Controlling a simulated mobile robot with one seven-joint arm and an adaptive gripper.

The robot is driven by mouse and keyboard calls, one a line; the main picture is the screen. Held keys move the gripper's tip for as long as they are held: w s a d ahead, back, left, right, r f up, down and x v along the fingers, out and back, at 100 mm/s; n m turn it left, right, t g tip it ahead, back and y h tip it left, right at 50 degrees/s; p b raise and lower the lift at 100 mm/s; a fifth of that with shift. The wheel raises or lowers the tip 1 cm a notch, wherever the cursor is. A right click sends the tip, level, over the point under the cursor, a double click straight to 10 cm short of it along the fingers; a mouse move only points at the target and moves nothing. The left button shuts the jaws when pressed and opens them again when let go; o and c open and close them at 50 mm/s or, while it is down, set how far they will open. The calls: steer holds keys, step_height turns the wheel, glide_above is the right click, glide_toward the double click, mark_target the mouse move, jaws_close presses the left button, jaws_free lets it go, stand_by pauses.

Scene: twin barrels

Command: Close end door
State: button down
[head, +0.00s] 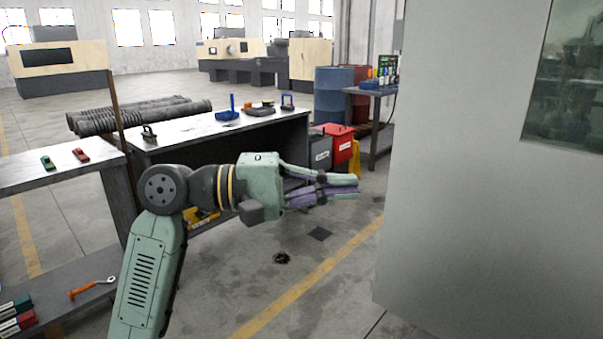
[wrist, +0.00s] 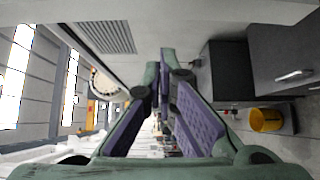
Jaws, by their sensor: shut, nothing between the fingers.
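A large grey panel with a window, which looks like the end door (head: 460,170), fills the right side of the head view. I cannot tell from these frames how far it stands open. My gripper (head: 357,187) reaches to the right at the middle of the head view, its fingertips a little left of the panel's near edge. The fingers are shut and hold nothing; contact with the panel does not show. In the wrist view my gripper (wrist: 168,62) points away between pale surfaces, and I cannot make out the door there for certain.
A workbench (head: 215,138) with several tools stands behind my arm. A red bin (head: 340,148) and a blue barrel (head: 333,95) are beyond the gripper. A yellow bucket (wrist: 265,120) shows in the wrist view. The floor (head: 320,280) left of the panel is mostly clear.

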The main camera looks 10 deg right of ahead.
steer(key=shift+s+d+p, duration=0.6)
steer(key=shift+s+d, duration=0.65)
steer(key=shift+s, duration=0.3)
steer(key=shift+f, duration=0.1)
